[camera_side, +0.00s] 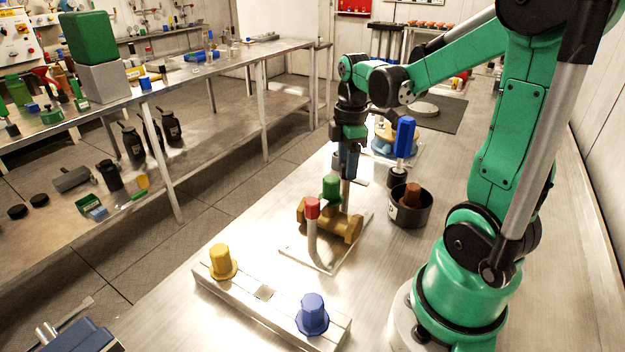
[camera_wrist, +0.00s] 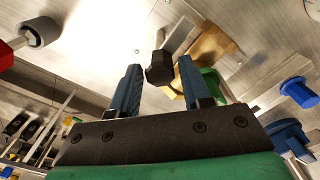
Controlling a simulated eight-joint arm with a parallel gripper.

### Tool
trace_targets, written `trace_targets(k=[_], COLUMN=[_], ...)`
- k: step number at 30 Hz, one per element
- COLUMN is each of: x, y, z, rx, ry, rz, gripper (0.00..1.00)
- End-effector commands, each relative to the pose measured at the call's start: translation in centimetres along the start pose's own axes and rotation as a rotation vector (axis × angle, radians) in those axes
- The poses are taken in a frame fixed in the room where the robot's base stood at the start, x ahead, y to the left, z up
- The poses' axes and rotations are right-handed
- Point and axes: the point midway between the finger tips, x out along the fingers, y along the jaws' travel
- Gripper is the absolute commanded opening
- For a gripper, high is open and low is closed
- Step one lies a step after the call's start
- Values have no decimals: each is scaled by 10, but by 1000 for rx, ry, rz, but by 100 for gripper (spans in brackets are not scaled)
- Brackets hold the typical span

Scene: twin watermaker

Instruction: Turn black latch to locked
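The black latch appears to be the dark faceted knob (camera_wrist: 160,68) in the wrist view, beside a flat metal bar (camera_wrist: 178,36). It lies between the fingertips of my gripper (camera_wrist: 160,80), with a visible gap to each finger. My gripper is open, with its two blue fingers apart. In the side view my gripper (camera_side: 348,172) points down above the brass valve fixture, just behind the green knob. There the latch is hidden or too small to make out, and I cannot read its locked or unlocked position.
The brass valve body (camera_side: 340,226) carries a green knob (camera_side: 331,187); a red-capped post (camera_side: 312,222) stands in front. A black cup (camera_side: 410,211) and a blue-handled tool (camera_side: 404,137) are to the right. Yellow (camera_side: 222,262) and blue (camera_side: 312,315) knobs sit on a front bar.

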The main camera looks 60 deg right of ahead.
Motion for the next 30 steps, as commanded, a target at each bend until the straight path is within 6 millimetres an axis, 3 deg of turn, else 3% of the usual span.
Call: trace_targets(k=[1,4,17,30], x=[0,0,0,0], y=[0,0,0,0], z=[0,0,0,0], rx=[0,0,63,412], ry=[0,0,0,1], rz=[0,0,0,-1], gripper=[26,0,0,0])
